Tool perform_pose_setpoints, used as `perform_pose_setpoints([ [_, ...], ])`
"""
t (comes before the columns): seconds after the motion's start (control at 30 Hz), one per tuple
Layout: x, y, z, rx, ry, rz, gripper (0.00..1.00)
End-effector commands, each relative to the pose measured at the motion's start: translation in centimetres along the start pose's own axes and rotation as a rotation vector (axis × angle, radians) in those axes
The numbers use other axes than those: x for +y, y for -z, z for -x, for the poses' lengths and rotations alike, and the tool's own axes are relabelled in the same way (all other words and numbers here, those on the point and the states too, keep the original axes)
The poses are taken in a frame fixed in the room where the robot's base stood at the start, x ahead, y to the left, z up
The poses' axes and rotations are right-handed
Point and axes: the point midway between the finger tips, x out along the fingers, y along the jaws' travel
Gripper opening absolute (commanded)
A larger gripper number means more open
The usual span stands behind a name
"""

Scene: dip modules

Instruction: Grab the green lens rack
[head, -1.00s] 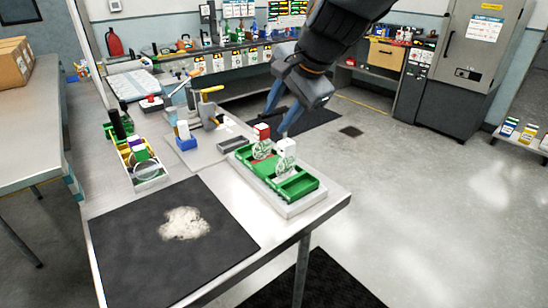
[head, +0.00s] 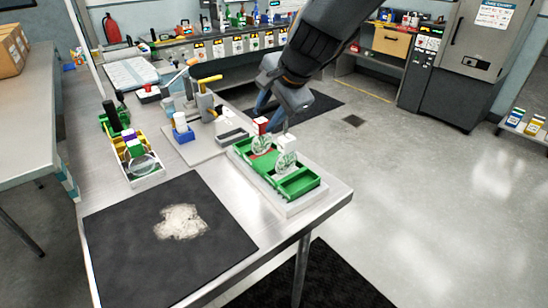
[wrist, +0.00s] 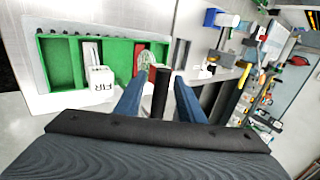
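A green compartment rack (head: 302,184) sits on a white base at the right part of the table. It holds a red-topped block (head: 260,126) and a white-topped block (head: 286,143), each with a round lens disc. In the wrist view the green rack (wrist: 62,62) is at upper left. A green-topped block (head: 135,148) with a round disc stands in a yellow and white tray (head: 149,181) further left. My gripper (head: 268,113) is open behind the red-topped block. In the wrist view its two fingers (wrist: 157,82) are apart, with a dark upright bar between them that I cannot identify.
A dark mat (head: 120,240) with a pale patch covers the table's front. A press-like stand with a yellow handle (head: 210,79) and a blue holder (head: 183,134) stand left of the rack. A green rack with a black handle (head: 112,115) is at far left.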

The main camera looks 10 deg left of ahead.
Motion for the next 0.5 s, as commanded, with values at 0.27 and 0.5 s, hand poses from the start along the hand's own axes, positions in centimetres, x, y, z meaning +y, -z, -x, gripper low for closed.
perform_pose_setpoints([
  [0.27, 0.08, 0.2, -0.76, 0.003, 0.0, -0.002, 0.36],
  [0.5, 0.09, 0.19, -0.74, 0.003, 0.0, -0.002, 0.07],
])
